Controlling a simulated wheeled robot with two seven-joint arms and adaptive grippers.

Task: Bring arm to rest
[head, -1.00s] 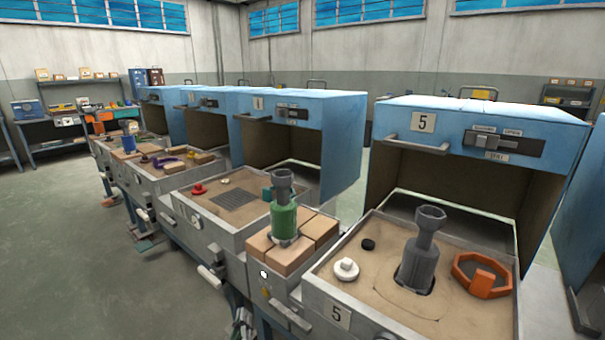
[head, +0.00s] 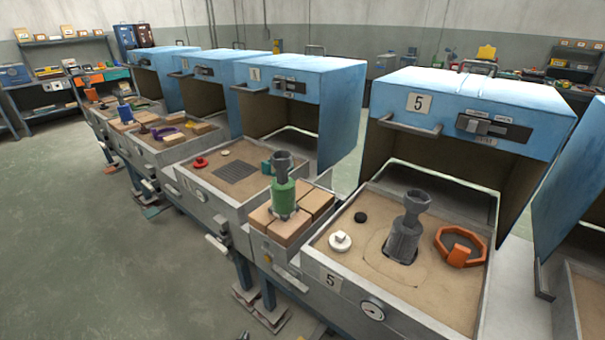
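Neither of my arms nor grippers shows in the head view. A grey shell-like part (head: 405,235) with a flared top stands in the sand bed of the station marked 5 (head: 331,281). A green part with a grey flared top (head: 284,195) stands upright on tan bricks (head: 264,222) to the left of it. The blue hood (head: 470,105) of station 5 is open, with its front handle (head: 406,124) raised above the bed.
An orange ring with a block (head: 460,247), a white knob (head: 340,241) and a small black disc (head: 360,217) lie in the station 5 bed. More open blue-hooded stations (head: 300,85) run back to the left. The floor (head: 110,270) at left is clear.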

